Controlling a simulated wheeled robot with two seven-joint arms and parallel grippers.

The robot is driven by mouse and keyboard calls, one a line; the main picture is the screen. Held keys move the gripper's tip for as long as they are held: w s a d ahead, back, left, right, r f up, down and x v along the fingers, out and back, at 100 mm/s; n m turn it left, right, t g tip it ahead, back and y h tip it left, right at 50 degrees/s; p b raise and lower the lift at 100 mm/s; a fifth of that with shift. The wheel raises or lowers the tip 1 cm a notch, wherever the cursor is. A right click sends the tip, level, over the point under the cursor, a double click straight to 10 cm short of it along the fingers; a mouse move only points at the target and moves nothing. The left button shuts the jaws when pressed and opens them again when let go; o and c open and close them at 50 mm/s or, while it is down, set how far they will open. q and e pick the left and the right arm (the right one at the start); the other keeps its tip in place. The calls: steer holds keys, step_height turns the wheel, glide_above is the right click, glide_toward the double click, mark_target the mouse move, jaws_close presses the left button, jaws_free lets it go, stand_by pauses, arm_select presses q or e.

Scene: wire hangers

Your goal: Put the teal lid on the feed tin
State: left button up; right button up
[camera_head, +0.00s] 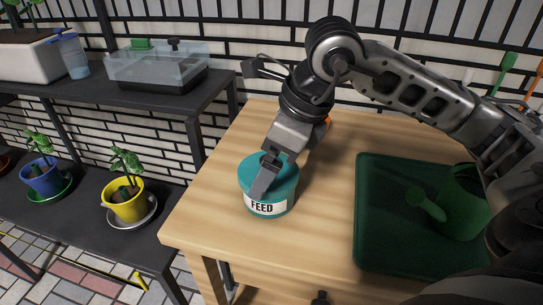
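The feed tin (267,208) stands upright on the wooden table, a round teal can with a white FEED label facing the front. The teal lid (252,165) shows as the flat round top over the tin's mouth. It looks level, but I cannot tell whether it is fully seated. My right gripper (267,172) comes down from the upper right over the lid. Its fingers hide the lid's middle, so I cannot tell whether they are shut on it. My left gripper is not in view.
A dark green tray (375,225) with a green watering can (462,205) lies on the table's right. An orange thing (328,120) is mostly hidden behind my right gripper. Bare tabletop (205,195) lies left of the tin. Shelves with potted plants (127,195) stand further left.

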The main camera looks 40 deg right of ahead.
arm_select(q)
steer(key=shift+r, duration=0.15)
arm_select(e)
steer(key=shift+r, duration=0.2)
steer(key=shift+r+p, duration=0.8)
steer(key=shift+p, duration=0.25)
steer(key=shift+v, duration=1)
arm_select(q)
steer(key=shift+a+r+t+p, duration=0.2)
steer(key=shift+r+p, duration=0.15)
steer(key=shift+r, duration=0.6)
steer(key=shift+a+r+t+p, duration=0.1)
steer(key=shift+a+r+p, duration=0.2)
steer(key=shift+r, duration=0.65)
arm_select(e)
steer(key=v, duration=0.9)
steer(key=shift+s+d, duration=0.2)
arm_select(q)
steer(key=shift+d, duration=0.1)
